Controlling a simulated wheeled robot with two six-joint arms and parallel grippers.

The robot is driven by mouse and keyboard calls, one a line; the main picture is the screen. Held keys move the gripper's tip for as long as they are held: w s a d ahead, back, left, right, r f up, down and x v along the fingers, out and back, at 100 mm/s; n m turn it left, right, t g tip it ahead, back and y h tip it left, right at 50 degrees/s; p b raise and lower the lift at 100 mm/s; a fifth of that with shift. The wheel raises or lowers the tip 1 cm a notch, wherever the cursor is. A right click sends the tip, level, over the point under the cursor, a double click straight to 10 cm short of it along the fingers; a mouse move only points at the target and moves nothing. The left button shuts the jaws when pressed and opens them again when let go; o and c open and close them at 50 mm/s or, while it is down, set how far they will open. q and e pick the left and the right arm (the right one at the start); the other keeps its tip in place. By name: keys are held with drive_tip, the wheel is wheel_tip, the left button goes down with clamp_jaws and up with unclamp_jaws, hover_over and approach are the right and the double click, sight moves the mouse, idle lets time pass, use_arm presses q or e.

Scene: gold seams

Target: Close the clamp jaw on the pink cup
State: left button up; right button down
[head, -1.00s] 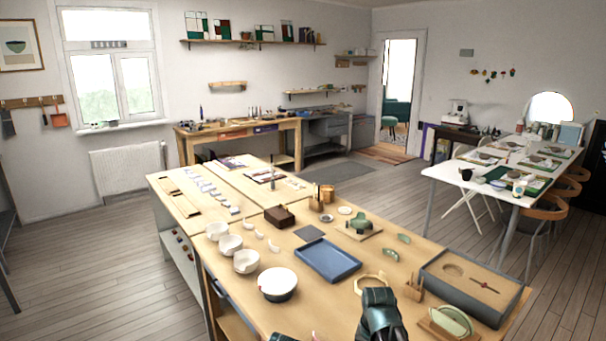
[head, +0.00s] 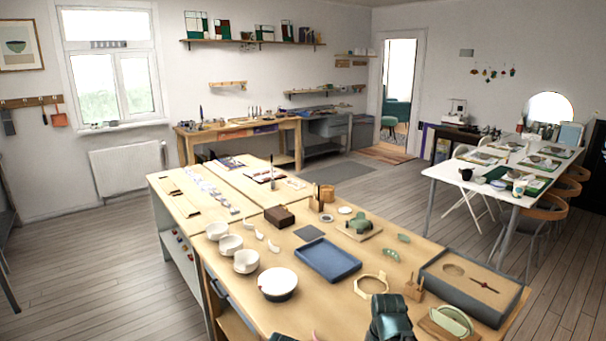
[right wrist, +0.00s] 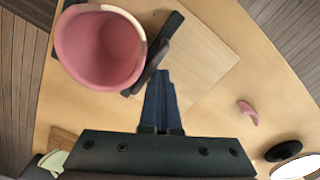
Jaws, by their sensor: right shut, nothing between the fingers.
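The pink cup (right wrist: 100,48) is in the upper left of the right wrist view, seen into its open mouth, with a cream patch on its right rim. A dark clamp jaw (right wrist: 172,28) runs diagonally beside the cup's right side; I cannot tell whether it presses on the wall. My right gripper (right wrist: 162,74) is shut and empty, its fingertips close to the jaw's lower right side; contact is unclear. My left gripper is not in view.
A pale board (right wrist: 205,62) lies right of the jaw, with a pink shard (right wrist: 248,112) beyond it. In the head view, a blue tray (head: 328,262), a white bowl (head: 278,284) and a grey sand tray (head: 455,292) stand on the bench.

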drive_tip(key=shift+s+d, duration=0.35)
drive_tip(key=shift+s, duration=0.2)
drive_tip(key=shift+s+d, duration=0.2)
drive_tip(key=shift+w+a, duration=0.15)
drive_tip(key=shift+w+a, duration=0.25)
drive_tip(key=shift+w, duration=0.1)
drive_tip(key=shift+r, duration=0.15)
wheel_tip(320, 180, up, 9)
drive_tip(key=p, duration=0.9)
idle(0.4)
